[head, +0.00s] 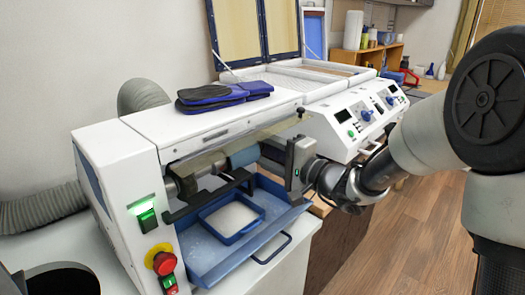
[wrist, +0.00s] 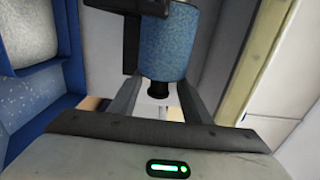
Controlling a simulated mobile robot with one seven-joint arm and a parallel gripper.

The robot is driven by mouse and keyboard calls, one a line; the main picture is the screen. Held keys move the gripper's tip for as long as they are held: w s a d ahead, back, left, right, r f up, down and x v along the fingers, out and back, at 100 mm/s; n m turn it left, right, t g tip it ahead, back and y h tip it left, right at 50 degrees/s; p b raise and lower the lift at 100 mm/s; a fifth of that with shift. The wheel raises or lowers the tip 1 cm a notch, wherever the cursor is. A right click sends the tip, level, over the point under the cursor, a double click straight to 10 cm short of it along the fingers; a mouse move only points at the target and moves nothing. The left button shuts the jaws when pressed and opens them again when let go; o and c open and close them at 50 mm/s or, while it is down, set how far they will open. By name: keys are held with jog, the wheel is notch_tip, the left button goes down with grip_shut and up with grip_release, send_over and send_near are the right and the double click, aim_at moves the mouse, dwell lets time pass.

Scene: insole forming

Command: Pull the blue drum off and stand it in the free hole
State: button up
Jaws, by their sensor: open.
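The blue drum (head: 243,157) sits on the horizontal shaft of the white grinding machine (head: 120,150), above the blue tray. In the wrist view the drum (wrist: 163,45) has a speckled blue surface, and a short dark stub shows at its near end. My gripper (head: 268,158) is open at the drum's free end. In the wrist view its two fingers (wrist: 160,82) lie on either side of the drum's near end; I cannot tell whether they touch it. No free hole can be made out for certain; a dark round opening (head: 58,282) shows at the lower left.
The blue pull-out tray (head: 205,262) with a handle holds a small pan (head: 232,218) of pale material under the drum. A dark bracket (head: 190,208) runs in front of the shaft. A clear guard hangs above. Blue-black insoles (head: 215,97) lie on the machine's top.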

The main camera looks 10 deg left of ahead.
jog(key=shift+c, duration=0.5)
grip_shut()
jog(key=shift+w+d, duration=0.1)
jog(key=shift+w+d+b, duration=0.15)
jog(key=shift+w+d, duration=0.3)
jog(key=shift+w, duration=0.3)
jog(key=shift+w+d+b, duration=0.15)
jog(key=shift+w+d, duration=0.25)
jog(key=shift+w, duration=0.3)
jog(key=shift+w+d+b, duration=0.15)
jog(key=shift+w+d, duration=0.3)
jog(key=shift+w, duration=0.4)
jog(key=shift+d, duration=0.1)
jog(key=b+v, duration=0.5)
jog(key=v, duration=1)
